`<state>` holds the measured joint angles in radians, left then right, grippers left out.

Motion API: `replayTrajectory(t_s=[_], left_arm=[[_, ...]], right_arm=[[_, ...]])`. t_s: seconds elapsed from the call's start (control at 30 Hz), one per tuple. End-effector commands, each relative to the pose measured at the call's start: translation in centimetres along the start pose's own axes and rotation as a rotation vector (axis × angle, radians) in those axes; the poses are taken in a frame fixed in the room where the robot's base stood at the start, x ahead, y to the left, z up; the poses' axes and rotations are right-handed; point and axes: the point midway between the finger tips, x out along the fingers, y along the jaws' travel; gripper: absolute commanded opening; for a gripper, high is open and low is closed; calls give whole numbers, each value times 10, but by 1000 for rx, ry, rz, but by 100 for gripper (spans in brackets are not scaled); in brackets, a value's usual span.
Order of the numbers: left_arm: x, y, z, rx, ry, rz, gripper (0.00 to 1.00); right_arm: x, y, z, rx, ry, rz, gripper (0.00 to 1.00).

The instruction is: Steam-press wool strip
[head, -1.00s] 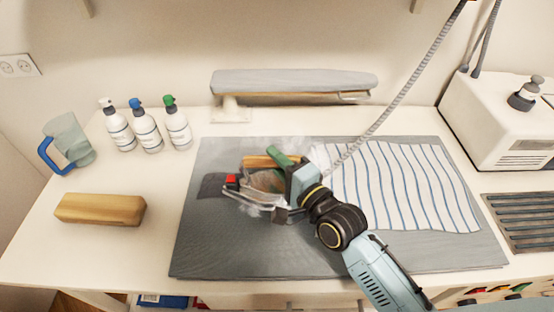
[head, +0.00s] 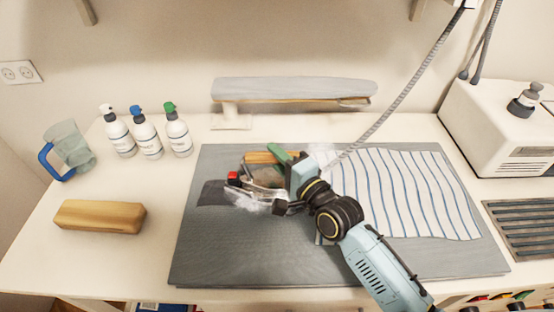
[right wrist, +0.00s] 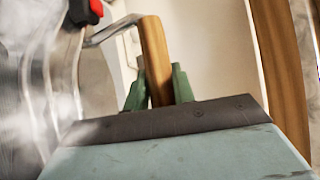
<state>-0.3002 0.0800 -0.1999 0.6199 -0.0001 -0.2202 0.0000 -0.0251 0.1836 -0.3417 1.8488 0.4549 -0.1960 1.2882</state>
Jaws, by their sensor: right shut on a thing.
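My right gripper (head: 282,156), with green fingers, is shut on the wooden handle (head: 261,158) of a steam iron (head: 262,177) with a red knob. The wrist view shows the handle (right wrist: 154,55) between both fingers (right wrist: 159,90), and the iron's shiny metal body (right wrist: 60,90) at the left. A dark grey wool strip (head: 213,193) lies on the grey pressing mat (head: 230,260). Its left end shows; the iron hides the rest. White steam drifts around the iron's front side. I cannot tell whether the sole touches the strip. My left gripper is out of view.
A striped cloth (head: 405,190) covers the mat's right part. A wooden block (head: 100,216), a jug (head: 72,148) and spray bottles (head: 148,135) stand left. A sleeve board (head: 290,88) stands behind. A hose (head: 400,90) rises from the iron. A white machine (head: 500,125) stands right.

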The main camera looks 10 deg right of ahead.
Motion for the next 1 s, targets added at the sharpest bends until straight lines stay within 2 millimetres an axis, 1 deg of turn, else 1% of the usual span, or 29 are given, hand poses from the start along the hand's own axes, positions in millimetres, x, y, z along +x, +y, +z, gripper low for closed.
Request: replayTrajectory(t_s=[0.03, 0.37, 1.0], left_arm=[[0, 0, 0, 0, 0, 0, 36], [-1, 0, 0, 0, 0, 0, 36], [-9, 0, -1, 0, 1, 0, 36]], right_arm=[[0, -3, -1, -2, 1, -7, 0], [2, -3, 2, -1, 1, -7, 0], [17, -4, 23, 2, 0, -7, 0]])
